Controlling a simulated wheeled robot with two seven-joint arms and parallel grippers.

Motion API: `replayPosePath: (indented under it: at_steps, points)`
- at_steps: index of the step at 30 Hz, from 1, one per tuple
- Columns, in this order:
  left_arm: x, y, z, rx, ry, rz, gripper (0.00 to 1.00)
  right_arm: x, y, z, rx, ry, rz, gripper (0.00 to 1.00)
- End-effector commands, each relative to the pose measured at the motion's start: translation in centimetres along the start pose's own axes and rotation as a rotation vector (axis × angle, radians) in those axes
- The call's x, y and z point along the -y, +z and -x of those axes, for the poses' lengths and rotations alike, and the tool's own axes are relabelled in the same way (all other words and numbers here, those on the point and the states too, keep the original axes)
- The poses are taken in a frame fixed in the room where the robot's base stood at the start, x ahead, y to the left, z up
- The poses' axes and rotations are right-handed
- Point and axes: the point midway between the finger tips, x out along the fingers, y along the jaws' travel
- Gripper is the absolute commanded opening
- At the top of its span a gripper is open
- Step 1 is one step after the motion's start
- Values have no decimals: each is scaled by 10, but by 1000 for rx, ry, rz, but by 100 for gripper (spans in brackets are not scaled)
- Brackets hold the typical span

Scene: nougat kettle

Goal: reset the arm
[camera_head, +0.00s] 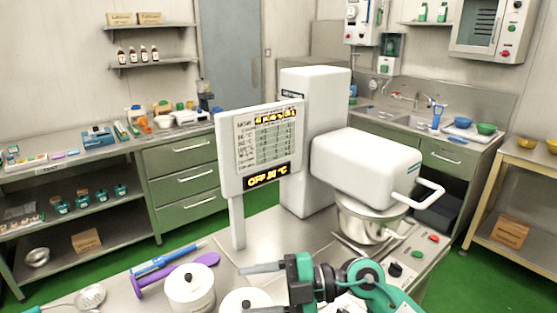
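My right arm, green and black, comes in from the bottom right. Its gripper (243,290) points left over the front of the steel table, with its grey fingers apart and nothing seen between them. The lower finger is partly cut off by the frame edge. My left gripper is not in view. The white kettle machine (366,168) stands behind my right arm, with its head over a steel bowl (366,221). Its display panel (262,146) reads "OFF" and a temperature.
White lidded pots (188,287) stand beside and below the gripper. A purple tool (175,275), a blue tool (167,258) and a skimmer (89,298) lie left. Red and green buttons (432,238) are right. The table behind the gripper is fairly clear.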

Motion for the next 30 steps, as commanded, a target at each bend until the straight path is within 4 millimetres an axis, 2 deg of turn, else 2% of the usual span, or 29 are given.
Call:
replayPosePath:
  at_steps: [3,5,9,13,16,20,23,26,27,30]
  points:
    - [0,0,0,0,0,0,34,-26,-18,7,-56,295,-22,59]
    - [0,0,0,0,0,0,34,-40,-21,18,-57,441,-40,59]
    - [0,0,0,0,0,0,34,-61,-15,54,1,768,-115,59]
    - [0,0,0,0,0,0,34,-62,4,98,127,1033,-223,59]
    - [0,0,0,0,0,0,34,-48,24,134,266,1202,-330,59]
    - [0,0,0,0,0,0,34,-8,53,176,491,1359,-504,59]
    - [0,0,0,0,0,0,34,36,71,203,687,1423,-658,59]
    - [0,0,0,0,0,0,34,91,81,224,891,1432,-829,59]
    - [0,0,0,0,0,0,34,114,83,229,972,1419,-901,59]
    - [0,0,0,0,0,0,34,176,79,239,1167,1346,-1085,59]
